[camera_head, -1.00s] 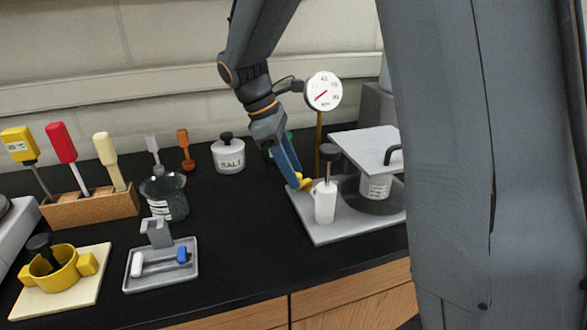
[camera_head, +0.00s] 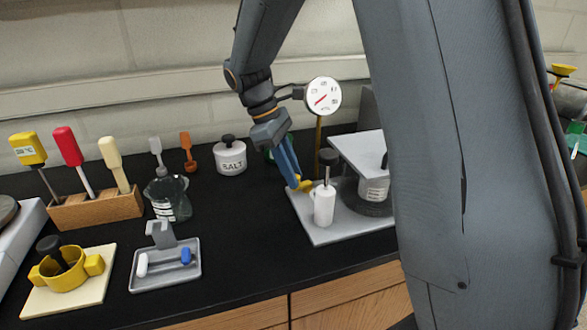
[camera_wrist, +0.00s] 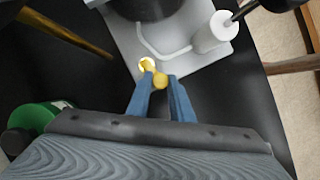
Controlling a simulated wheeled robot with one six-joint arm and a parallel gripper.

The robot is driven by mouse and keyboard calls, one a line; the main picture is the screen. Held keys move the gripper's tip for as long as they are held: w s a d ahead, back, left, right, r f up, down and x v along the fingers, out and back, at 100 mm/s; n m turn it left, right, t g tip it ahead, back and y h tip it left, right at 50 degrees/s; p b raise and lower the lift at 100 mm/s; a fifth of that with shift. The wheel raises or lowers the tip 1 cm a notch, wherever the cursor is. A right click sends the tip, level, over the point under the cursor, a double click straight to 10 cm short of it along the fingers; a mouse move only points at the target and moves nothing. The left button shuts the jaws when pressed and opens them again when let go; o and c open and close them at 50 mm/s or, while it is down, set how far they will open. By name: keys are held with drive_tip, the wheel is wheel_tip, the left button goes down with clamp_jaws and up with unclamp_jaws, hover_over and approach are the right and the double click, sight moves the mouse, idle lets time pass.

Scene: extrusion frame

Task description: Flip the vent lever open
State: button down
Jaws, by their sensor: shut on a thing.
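The vent lever (camera_head: 304,184) is a small yellow lever low on the grey base plate (camera_head: 330,234), left of the white cylinder (camera_head: 324,206). It also shows in the wrist view (camera_wrist: 148,65), with a round yellow knob at its end. My gripper (camera_head: 298,182) reaches down to it from the back left. In the wrist view, the blue fingers of my gripper (camera_wrist: 160,83) are closed around the knob. The fingers hide part of the lever in the head view, so its exact angle is hard to tell.
A dial gauge (camera_head: 322,97) on a brass post stands behind the plate. A dark round vessel (camera_head: 368,205) is close on the right, partly hidden by my arm. A salt jar (camera_head: 230,157) and a beaker (camera_head: 169,199) stand left. Black bench top between is clear.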

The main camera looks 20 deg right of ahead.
drive_tip(key=shift+w, duration=0.1)
drive_tip(key=c, duration=1.6)
unclamp_jaws()
drive_tip(key=b+v, duration=0.1)
drive_tip(key=v, duration=0.7)
drive_tip(key=shift+b, duration=0.3)
